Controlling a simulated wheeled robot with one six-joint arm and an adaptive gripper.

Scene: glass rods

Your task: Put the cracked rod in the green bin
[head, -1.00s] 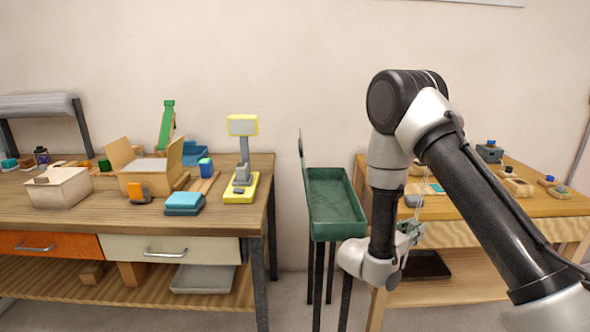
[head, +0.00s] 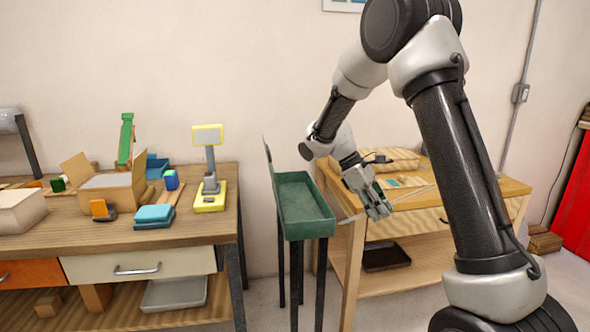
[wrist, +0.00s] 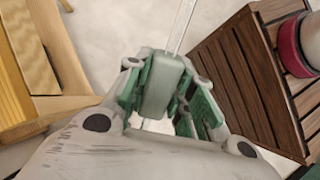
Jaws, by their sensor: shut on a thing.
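My gripper (head: 378,208) is shut on a thin clear glass rod (head: 415,191), left of and in front of the right-hand table. The rod lies slanted across the jaws and sticks out on both sides. In the wrist view the rod (wrist: 184,25) runs up from between the green finger pads (wrist: 165,92). I cannot make out a crack at this size. The green bin (head: 306,222) is a shallow tray on dark legs, between the two tables and left of my gripper. The visible part of its inside looks empty.
The right-hand table (head: 500,188) is close behind my gripper. The left workbench (head: 130,238) holds boxes, blue blocks (head: 154,214) and a yellow-based stand (head: 209,202). A slatted wooden crate (wrist: 245,75) with a red-banded object (wrist: 288,45) shows in the wrist view.

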